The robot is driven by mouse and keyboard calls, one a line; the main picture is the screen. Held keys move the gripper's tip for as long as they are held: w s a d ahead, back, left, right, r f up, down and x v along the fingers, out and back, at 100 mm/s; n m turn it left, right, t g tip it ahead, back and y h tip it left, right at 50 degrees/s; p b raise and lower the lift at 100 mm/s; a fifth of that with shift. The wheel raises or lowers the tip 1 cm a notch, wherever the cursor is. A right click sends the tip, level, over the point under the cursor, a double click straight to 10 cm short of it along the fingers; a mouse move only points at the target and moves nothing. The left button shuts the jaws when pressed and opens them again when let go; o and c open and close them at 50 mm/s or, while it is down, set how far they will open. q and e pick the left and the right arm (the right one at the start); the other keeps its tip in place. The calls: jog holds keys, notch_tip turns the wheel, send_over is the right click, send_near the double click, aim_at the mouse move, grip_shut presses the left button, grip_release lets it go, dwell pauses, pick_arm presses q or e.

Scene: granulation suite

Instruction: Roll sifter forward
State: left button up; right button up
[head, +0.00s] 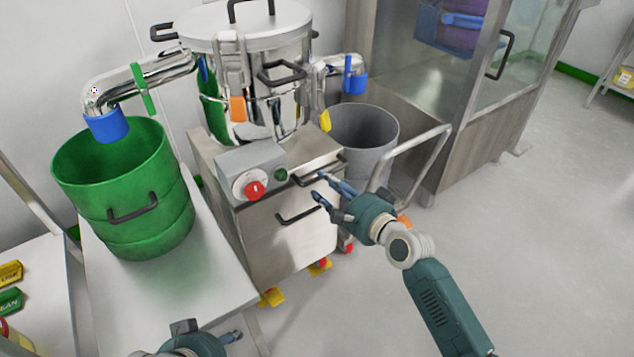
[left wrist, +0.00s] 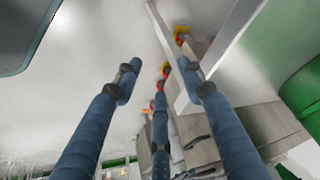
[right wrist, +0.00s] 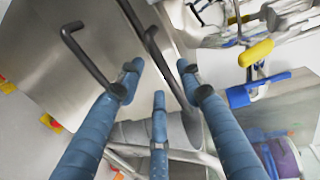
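The sifter (head: 262,110) is a steel drum with a lid, on a steel cabinet (head: 292,235) with casters and yellow-and-red feet. Its front has an upper black handle (head: 318,171) and a lower one (head: 297,213). My right gripper (head: 324,187) is open just in front of the cabinet, near the upper handle. In the right wrist view a dark handle (right wrist: 158,50) runs between the spread fingers; whether they touch it I cannot tell. My left gripper (head: 208,330) is low at the bottom edge, partly cut off. The left wrist view shows its fingers (left wrist: 165,85) spread and empty.
A green drum (head: 120,195) stands on a white table (head: 215,262) left of the sifter, under a blue-ended pipe (head: 107,125). A grey bin (head: 362,130) and a metal rail (head: 425,143) are at its right. Open floor (head: 500,240) lies to the right.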

aim_at(318, 180)
pick_arm(q)
jog(key=w+d+r+t, duration=0.1)
jog(key=w, duration=0.1)
jog(key=w+r+t, duration=0.1)
jog(key=w, duration=0.2)
jog(key=w+d+r+t+h+b, duration=0.1)
jog(key=w+r, duration=0.1)
jog(key=shift+w+d+t, duration=0.3)
jog(key=shift+w+t, duration=0.1)
pick_arm(e)
jog(key=x, duration=0.4)
jog(key=shift+w, duration=0.1)
jog(key=shift+w+a, duration=0.1)
jog(key=shift+a, duration=0.05)
pick_arm(q)
jog(key=shift+w+d+r, duration=0.1)
jog(key=shift+w+r, duration=0.2)
jog(key=shift+r, duration=0.05)
pick_arm(e)
jog(key=shift+c, duration=0.2)
grip_shut()
